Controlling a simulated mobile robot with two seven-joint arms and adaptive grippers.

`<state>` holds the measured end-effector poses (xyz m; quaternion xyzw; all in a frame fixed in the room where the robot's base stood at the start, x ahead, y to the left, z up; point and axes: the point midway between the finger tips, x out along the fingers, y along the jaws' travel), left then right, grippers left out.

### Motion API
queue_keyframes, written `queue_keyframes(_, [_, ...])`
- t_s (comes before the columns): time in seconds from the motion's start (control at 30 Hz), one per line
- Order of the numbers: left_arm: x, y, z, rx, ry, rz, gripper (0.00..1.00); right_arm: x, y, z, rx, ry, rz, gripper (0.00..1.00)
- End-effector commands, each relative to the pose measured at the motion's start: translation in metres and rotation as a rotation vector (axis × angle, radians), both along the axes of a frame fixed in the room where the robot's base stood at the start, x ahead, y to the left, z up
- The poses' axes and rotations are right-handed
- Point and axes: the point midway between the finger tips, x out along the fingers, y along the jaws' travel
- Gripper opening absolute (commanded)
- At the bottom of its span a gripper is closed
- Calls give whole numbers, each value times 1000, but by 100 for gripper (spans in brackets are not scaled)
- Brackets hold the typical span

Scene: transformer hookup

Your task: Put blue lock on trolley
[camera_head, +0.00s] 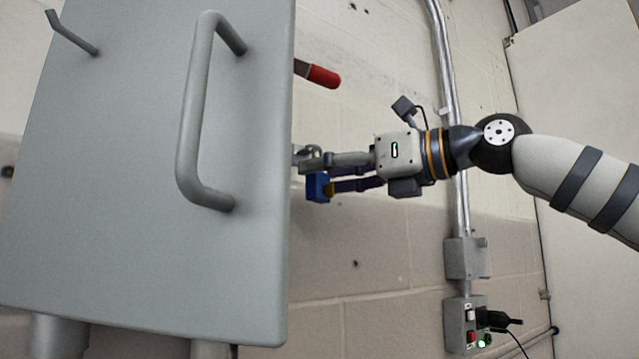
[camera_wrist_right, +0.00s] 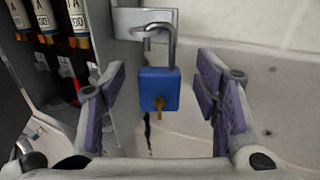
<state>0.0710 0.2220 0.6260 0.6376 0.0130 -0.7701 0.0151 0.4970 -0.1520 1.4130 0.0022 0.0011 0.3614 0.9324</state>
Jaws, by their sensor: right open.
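The blue lock (camera_wrist_right: 158,90) has a grey metal shackle and a brass key in its underside. In the right wrist view it hangs by its shackle from a metal hasp (camera_wrist_right: 128,22) at the cabinet's edge. It also shows in the head view (camera_head: 318,187) beside the cabinet's right side. My right gripper (camera_wrist_right: 165,95) is open, with its purple-padded fingers on either side of the lock and a gap to each side. It also shows in the head view (camera_head: 325,170). The trolley and my left gripper are not in view.
A grey cabinet (camera_head: 110,180) with a large handle (camera_head: 193,120) fills the left of the head view. A red-tipped lever (camera_head: 322,76) sticks out above my right gripper. A conduit (camera_head: 461,205) and a switch box (camera_head: 465,325) are on the wall behind.

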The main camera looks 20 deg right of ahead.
Motion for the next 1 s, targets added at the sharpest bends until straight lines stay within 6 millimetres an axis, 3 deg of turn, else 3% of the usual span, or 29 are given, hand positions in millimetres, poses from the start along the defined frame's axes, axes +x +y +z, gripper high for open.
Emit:
queue_keyframes(0.1, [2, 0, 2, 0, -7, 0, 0, 10, 11, 3, 1, -4, 1, 57])
queue_keyframes(0.33, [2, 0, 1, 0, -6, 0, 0, 14, 12, 1, 1, -2, -1, 57])
queue_keyframes(0.6, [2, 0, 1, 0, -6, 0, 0, 13, 12, 1, 1, -2, 0, 2])
queue_keyframes(1.0, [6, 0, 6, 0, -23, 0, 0, 8, 14, 8, 0, -7, -3, 2])
